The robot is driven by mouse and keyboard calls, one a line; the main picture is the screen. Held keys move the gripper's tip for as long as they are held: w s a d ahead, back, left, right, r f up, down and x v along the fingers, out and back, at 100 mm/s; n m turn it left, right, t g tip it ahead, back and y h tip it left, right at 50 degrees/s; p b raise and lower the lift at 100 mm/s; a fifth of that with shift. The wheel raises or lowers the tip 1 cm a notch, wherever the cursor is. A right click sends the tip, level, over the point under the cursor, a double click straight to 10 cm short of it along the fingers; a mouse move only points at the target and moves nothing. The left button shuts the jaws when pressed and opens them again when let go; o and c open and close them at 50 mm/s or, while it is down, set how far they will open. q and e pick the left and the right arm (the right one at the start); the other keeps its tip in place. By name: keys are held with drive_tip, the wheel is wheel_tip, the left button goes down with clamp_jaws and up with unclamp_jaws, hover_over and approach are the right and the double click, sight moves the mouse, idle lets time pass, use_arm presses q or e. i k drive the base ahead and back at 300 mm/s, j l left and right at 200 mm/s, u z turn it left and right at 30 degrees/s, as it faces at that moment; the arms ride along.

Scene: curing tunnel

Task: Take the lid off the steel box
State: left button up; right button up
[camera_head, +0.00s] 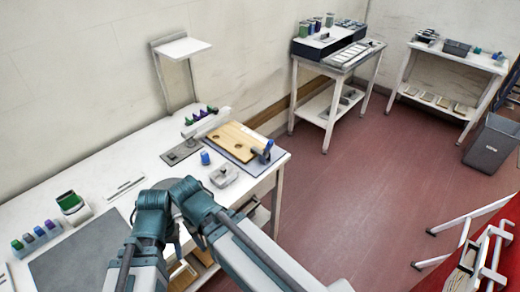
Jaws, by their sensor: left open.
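A small grey metal-looking box (224,177) stands on the white bench (130,160), near its front edge. It appears to be the steel box, with a raised piece on top that looks like its lid; at this size I cannot make out the seam. My left gripper (177,238) shows only in part, low between my two teal arm links, in front of the bench edge. It is open and apart from the box. My right gripper is not visible; only its arm shows.
A blue item (205,158) stands just left of the box. Behind it lie a wooden board (235,140) and a blue-and-black tool (263,152). A dark grey mat (80,258) covers the bench's near left. Red floor (340,200) is clear to the right.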

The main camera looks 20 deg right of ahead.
sight(223, 173)
drive_tip(key=l+u, duration=0.25)
drive_tip(key=u, duration=0.2)
drive_tip(key=i+l+u, duration=0.1)
drive_tip(key=l+u, duration=0.15)
drive_tip(key=u, duration=0.2)
drive_tip(key=l+u, duration=0.15)
drive_tip(key=l, duration=0.5)
drive_tip(key=k+l+u, duration=0.1)
drive_tip(key=l, duration=0.5)
drive_tip(key=k+l+u, duration=0.15)
drive_tip(key=l, duration=0.45)
